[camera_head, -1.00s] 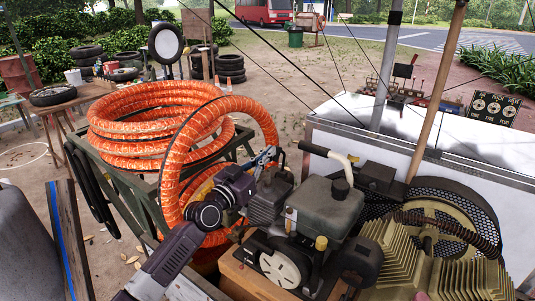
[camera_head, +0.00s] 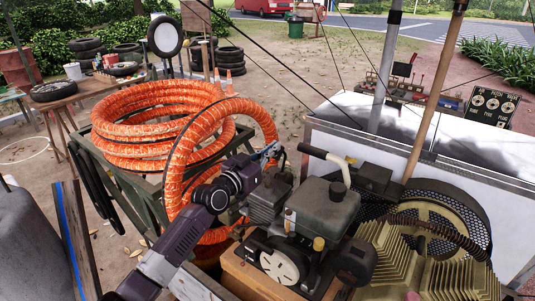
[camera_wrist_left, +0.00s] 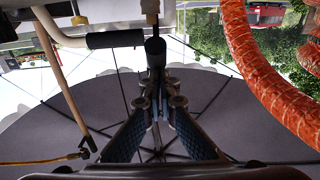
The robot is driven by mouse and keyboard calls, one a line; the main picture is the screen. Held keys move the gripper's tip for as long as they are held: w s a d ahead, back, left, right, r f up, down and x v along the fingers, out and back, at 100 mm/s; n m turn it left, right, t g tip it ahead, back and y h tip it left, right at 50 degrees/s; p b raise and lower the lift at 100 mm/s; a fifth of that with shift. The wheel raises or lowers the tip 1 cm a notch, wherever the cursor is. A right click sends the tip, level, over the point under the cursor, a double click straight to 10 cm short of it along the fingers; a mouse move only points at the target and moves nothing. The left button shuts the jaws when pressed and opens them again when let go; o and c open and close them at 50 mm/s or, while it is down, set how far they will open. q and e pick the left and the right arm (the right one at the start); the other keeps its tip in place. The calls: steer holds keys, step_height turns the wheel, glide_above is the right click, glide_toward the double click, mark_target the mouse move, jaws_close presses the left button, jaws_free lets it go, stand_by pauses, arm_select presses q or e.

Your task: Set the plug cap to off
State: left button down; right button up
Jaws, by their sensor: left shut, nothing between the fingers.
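The small engine (camera_head: 322,205) sits on its wooden-sided cart. My left gripper (camera_head: 272,150) is at the left end of the engine, beside its finned cylinder (camera_head: 266,200). In the left wrist view my left gripper (camera_wrist_left: 156,88) is shut, with its fingertips together and nothing between them. A black cap-like piece (camera_wrist_left: 155,50), which looks like the plug cap, is just beyond the fingertips below a brass-coloured fitting (camera_wrist_left: 150,8). I cannot tell whether the fingertips touch it. In the head view the cap is too small to make out clearly. My right gripper is not in view.
A coiled orange hose (camera_head: 160,120) lies close to my left arm, and one loop arches near the gripper. A black handle (camera_wrist_left: 115,38) is close by in the wrist view. A wooden pole (camera_head: 432,95) and a white panel (camera_head: 345,145) stand behind the engine.

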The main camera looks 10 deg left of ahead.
arm_select(q)
steer(key=shift+w+d+r+b, duration=0.15)
steer(key=shift+w+b, duration=0.2)
steer(key=shift+w, duration=0.15)
steer(key=w, duration=0.1)
steer(key=w+d+r, duration=0.1)
steer(key=w, duration=0.1)
steer(key=shift+d+b, duration=0.2)
steer(key=shift+b, duration=0.15)
steer(key=shift+w+d+g, duration=0.1)
steer(key=shift+w+g, duration=0.25)
steer(key=shift+g, duration=0.25)
steer(key=shift+w+d+f+y, duration=0.1)
steer(key=shift+w+f+y, duration=0.05)
steer(key=shift+w+y, duration=0.15)
steer(key=shift+w+d+b, duration=0.15)
steer(key=shift+w+b, duration=0.2)
